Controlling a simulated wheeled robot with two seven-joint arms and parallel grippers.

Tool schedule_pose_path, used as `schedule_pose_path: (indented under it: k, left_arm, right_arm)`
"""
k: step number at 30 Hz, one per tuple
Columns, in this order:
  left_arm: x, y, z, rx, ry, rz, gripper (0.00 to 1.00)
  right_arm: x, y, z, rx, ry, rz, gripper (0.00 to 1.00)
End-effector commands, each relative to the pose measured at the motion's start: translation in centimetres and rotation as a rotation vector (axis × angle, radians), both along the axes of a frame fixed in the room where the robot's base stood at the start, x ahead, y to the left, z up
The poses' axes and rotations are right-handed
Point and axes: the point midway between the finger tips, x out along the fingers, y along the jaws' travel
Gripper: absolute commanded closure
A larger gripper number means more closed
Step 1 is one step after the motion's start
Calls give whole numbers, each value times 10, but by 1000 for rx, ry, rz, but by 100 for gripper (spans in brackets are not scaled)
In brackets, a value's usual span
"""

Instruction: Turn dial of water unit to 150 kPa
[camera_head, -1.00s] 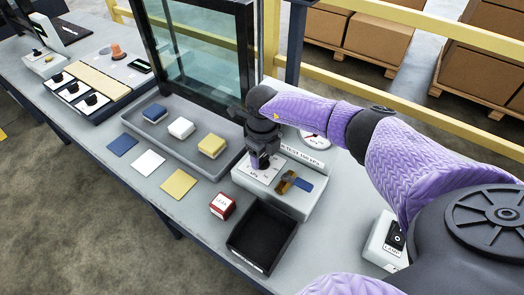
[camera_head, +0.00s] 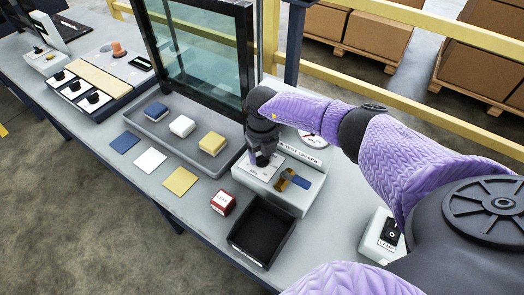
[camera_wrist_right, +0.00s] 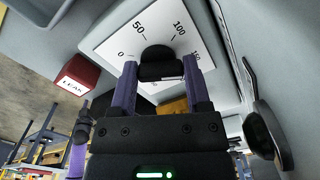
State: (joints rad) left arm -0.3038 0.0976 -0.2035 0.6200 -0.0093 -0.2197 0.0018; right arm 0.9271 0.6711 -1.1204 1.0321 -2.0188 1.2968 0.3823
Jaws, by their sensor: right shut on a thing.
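The grey water unit (camera_head: 262,191) stands on the bench, left of my right arm in the head view. Its white dial plate (camera_wrist_right: 110,48) shows marks 0, 50, 100 and 150 in the right wrist view. My right gripper (camera_head: 262,160) points down onto the dial. In the right wrist view the purple fingers (camera_wrist_right: 160,85) are shut on the black dial knob (camera_wrist_right: 157,60), one on each side. I cannot tell which mark the knob points to. A round gauge (camera_head: 314,139) at the back of the unit is partly hidden by my arm. My left gripper is not in view.
A valve with a blue lever (camera_head: 299,182) sits on the unit, close to the right gripper. A red-and-white LEAK box (camera_head: 222,203) and a black open bin (camera_head: 264,230) stand in front. A grey tray (camera_head: 160,138) with coloured blocks lies to the left.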

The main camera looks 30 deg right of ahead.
Motion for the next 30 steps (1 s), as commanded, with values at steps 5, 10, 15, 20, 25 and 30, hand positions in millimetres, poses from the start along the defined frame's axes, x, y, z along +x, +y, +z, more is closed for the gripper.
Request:
schedule_pose_path:
  k: [5, 10, 15, 20, 25, 30]
  left_arm:
    - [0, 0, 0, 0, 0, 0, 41]
    - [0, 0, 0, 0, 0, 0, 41]
    - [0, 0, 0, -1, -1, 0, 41]
    - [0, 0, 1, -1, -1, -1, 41]
    - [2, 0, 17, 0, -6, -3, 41]
    - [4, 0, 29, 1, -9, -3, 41]
  right_arm:
    - [1, 0, 1, 0, -3, 0, 97]
    - [0, 0, 1, 0, -2, 1, 13]
    - [0, 0, 0, 0, -1, 1, 3]
    - [0, 0, 2, 0, -1, 1, 3]
    - [1, -1, 39, -1, -7, 2, 3]
    - [1, -1, 80, 0, -5, 2, 3]
